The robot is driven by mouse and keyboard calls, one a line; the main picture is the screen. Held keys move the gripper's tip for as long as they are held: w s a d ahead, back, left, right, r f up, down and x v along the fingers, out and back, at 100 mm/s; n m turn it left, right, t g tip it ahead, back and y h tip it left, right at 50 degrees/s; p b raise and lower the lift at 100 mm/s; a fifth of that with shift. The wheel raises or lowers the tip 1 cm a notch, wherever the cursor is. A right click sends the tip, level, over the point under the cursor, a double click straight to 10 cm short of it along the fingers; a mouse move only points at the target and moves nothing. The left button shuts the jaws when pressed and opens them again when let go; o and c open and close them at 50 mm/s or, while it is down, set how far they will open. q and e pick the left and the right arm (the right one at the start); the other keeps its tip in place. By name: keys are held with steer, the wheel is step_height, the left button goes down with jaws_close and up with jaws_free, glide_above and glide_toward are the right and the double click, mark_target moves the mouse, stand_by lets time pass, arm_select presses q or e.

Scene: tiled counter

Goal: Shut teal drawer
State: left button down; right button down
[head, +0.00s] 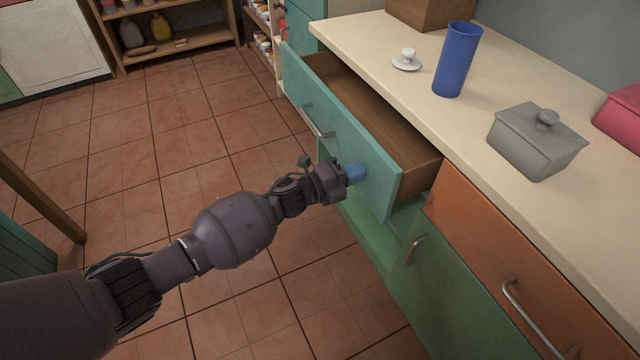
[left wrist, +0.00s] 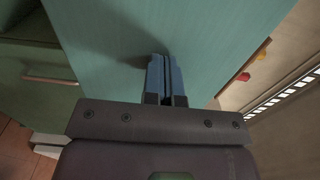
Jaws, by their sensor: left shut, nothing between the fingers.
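The teal drawer (head: 345,142) stands pulled out from the counter, its wooden inside showing and looking empty. Its metal handle (head: 317,121) is on the front face. My left gripper (head: 355,172) is shut and empty, with its blue fingertips at the drawer front, to the right of the handle and near the right edge. In the left wrist view the shut fingers (left wrist: 166,78) point at the teal front (left wrist: 150,30). They look touching or very close; I cannot tell which. My right gripper is not in view.
The cream counter top (head: 440,130) holds a blue cup (head: 457,60), a white lid (head: 407,61) and a grey lidded box (head: 535,142). An orange drawer (head: 510,265) with a metal handle is at right. The tiled floor (head: 190,130) left of the drawer is clear.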

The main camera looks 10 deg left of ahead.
mark_target(376, 163)
arm_select(q)
steer(key=b+x, duration=0.1)
steer(key=x, duration=0.6)
steer(key=b+x, duration=0.1)
steer(key=x, duration=0.2)
steer(key=shift+w+d+f+b, duration=0.1)
steer(key=shift+d+f+b, duration=0.15)
steer(key=shift+b, duration=0.1)
steer(key=shift+w+d+r, duration=0.15)
steer(key=shift+w+d, duration=0.15)
steer(key=shift+w, duration=0.05)
steer(key=shift+r, duration=0.25)
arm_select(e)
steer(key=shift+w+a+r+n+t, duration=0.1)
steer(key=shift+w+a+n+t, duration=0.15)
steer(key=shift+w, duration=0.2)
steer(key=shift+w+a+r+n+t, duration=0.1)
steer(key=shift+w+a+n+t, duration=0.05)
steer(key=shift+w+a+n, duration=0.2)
